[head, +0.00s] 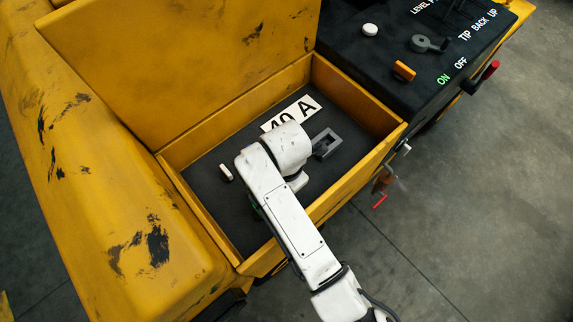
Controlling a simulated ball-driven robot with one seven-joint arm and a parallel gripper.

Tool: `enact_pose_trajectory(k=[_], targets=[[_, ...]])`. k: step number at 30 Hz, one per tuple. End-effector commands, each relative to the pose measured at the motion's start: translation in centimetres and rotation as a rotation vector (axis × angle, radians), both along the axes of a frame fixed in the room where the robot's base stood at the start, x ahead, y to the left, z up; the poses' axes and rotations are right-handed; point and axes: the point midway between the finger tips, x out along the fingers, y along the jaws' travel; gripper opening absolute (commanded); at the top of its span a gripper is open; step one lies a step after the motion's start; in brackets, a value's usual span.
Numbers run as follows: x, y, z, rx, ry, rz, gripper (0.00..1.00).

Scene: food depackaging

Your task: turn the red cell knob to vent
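Two red parts show in the head view, and I cannot tell which is the cell knob. A red knob (490,70) sticks out from the right side of the black panel. A thin red handle (380,201) hangs below the outer wall of the yellow box. No position marking for vent is readable. My white arm reaches from the bottom over the open box, apart from both red parts in the picture. My gripper's fingers cannot be made out; the arm's end hides what is beneath it.
The open yellow box (358,185) holds a "40 A" label (291,112), a grey slotted block (326,143) and a small white cylinder (225,172). The black panel (400,60) carries an orange switch (403,71), a grey lever (428,43) and a white button (370,29). Floor at right is clear.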

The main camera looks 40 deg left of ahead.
Motion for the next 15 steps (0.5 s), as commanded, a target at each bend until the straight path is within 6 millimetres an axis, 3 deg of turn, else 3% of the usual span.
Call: enact_pose_trajectory(k=[14, 15], targets=[[-0.01, 0.03, 0.02, 0.001, 0.001, 0.017, 0.00], [-0.02, 0.03, 0.02, 0.001, 0.001, 0.017, 0.14]])
